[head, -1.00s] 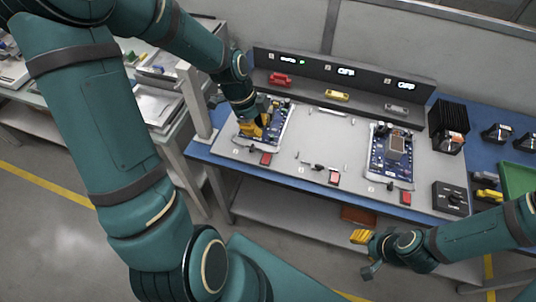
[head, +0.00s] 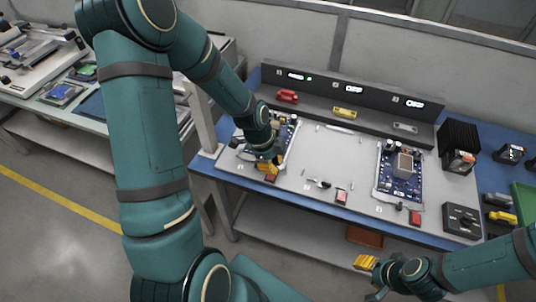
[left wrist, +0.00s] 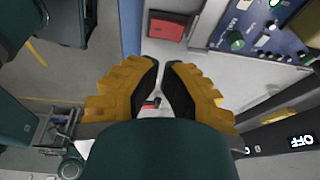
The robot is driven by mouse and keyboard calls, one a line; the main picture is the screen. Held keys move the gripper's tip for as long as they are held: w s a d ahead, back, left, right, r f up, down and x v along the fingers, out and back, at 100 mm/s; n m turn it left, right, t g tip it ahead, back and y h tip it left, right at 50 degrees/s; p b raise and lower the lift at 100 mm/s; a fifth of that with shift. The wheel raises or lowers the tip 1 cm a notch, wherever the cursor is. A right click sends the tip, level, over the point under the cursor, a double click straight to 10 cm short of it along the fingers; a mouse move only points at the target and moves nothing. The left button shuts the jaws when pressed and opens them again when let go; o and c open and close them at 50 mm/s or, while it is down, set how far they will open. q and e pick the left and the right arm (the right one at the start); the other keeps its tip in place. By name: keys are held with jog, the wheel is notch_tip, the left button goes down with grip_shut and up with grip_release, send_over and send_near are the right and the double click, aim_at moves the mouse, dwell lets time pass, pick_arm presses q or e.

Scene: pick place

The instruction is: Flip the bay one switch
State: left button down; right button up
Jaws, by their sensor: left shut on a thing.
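The bay one station is the leftmost on the grey bench panel, with a blue circuit board (head: 287,128) and a red block (head: 270,177) at its front. My left gripper (head: 264,169) is low over the panel at the front of bay one, just beside the red block. In the left wrist view its yellow fingers (left wrist: 164,68) are close together, shut on the small bay one switch, which they hide. The red block (left wrist: 167,25) lies just beyond the fingertips there. My right gripper (head: 366,262) hangs in front of the bench, away from the panel; its opening is unclear.
Bay three holds another circuit board (head: 399,170). A black finned box (head: 459,143) stands at right.

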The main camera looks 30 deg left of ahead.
aim_at(276, 176)
pick_arm(q)
jog(key=shift+w+f+b, duration=0.15)
jog(key=shift+f, duration=0.9)
jog(key=shift+w+f+b, duration=0.1)
jog(key=shift+f+b, duration=0.05)
jog(key=shift+f, duration=0.85)
jog(key=shift+w+a+f+b, duration=0.1)
jog(key=shift+w+f+b, duration=0.1)
jog(key=shift+f+b, duration=0.3)
jog(key=shift+r+g+p, duration=0.15)
jog(key=shift+g+p, duration=0.25)
jog(key=shift+g, duration=0.1)
jog(key=shift+f, duration=0.2)
jog(key=shift+s, duration=0.15)
